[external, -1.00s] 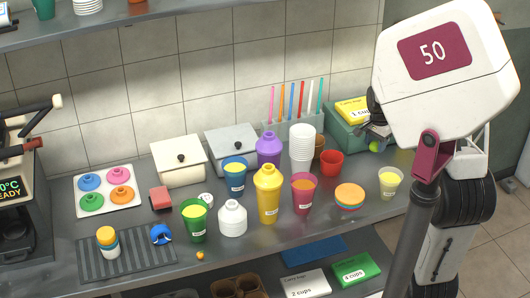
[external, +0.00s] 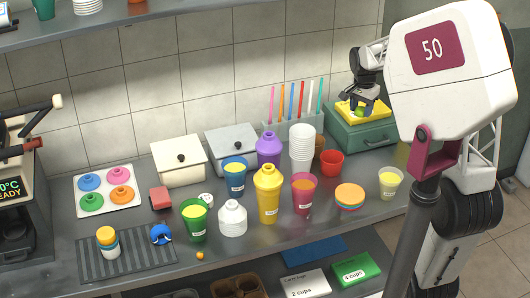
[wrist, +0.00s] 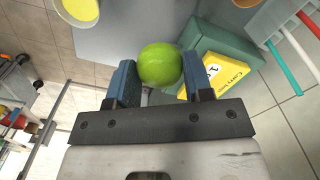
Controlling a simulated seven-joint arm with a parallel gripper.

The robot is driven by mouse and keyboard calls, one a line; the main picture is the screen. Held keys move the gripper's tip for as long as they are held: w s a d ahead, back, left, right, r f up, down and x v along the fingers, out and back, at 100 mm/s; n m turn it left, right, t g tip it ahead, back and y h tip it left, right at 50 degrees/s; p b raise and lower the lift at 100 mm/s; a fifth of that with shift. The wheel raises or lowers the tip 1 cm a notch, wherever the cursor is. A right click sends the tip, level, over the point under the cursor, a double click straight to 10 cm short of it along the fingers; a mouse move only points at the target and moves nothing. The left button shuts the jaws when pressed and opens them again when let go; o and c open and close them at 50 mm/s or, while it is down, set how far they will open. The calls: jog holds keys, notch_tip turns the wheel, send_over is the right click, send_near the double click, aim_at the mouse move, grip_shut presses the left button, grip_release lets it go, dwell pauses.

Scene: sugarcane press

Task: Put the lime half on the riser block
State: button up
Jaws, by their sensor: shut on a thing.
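The lime half (external: 361,111) is a small bright green rounded piece. My gripper (external: 359,108) is shut on it over the yellow pack at the back right. In the wrist view the lime half (wrist: 160,64) sits between the two blue-grey fingers of my gripper (wrist: 160,80), and its cut face does not show. I cannot tell whether the lime half touches the pack.
The yellow pack (external: 378,107) lies on the green box. A red cup (external: 331,163), stacked white cups (external: 301,147) and a straw holder (external: 308,122) stand left of the box. A cup with yellow contents (external: 389,182) stands in front. Several bottles and cups crowd the counter's middle.

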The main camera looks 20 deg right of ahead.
jog(key=w+a+n, duration=0.1)
jog(key=a, duration=0.6)
jog(key=w+a+n, duration=0.2)
jog(key=a, duration=0.5)
jog(key=w+a+n, duration=0.1)
jog(key=w+a, duration=0.1)
jog(key=a, duration=0.5)
jog(key=shift+a+r+n, duration=0.2)
jog(key=shift+a+n, duration=0.15)
jog(key=shift+n, duration=0.05)
jog(key=s+a+n, duration=0.3)
jog(key=a+n, duration=0.1)
jog(key=a, duration=1.7)
jog(key=s+a+n, duration=0.3)
jog(key=s+a, duration=0.4)
jog(key=a, duration=0.4)
jog(key=s+a+n, duration=0.2)
jog(key=s+a, duration=0.4)
jog(key=a, duration=0.5)
jog(key=s+a+n, duration=0.3)
jog(key=s+a, duration=0.4)
jog(key=a, duration=0.4)
notch_tip(320, 180, down, 12)
jog(key=shift+r, duration=0.2)
jog(key=shift+w, duration=0.1)
send_over(109, 230)
jog(key=shift+f, duration=0.7)
